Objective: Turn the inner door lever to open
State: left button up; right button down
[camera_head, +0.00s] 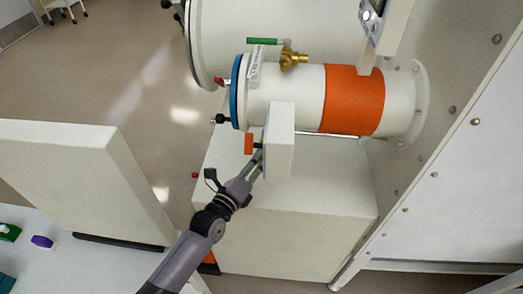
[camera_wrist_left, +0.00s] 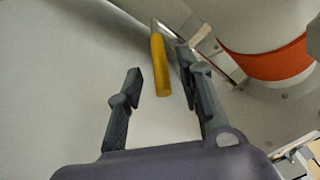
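A yellow lever (camera_wrist_left: 160,66) shows in the left wrist view, standing out from a pale surface with a metal piece at its far end. My left gripper (camera_wrist_left: 160,85) is open, and the lever's near end lies between its fingertips, closer to the right finger; I see no grip on it. In the head view my left gripper (camera_head: 258,163) is beside a white box (camera_head: 281,140) in front of the small white cylinder (camera_head: 295,98). The lever is mostly hidden there by the box and gripper. My right gripper is not in view.
The cylinder has a blue ring (camera_head: 238,92) and an orange band (camera_head: 353,99). A green-handled brass valve (camera_head: 292,59) stands on top. A larger cylinder (camera_head: 280,35) lies behind. A white cabinet (camera_head: 290,230) is below. Open floor (camera_head: 120,70) lies to the left.

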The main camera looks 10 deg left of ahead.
pick_arm(q)
jog(key=shift+x, duration=1.9)
jog(key=shift+c, duration=0.5)
grip_shut()
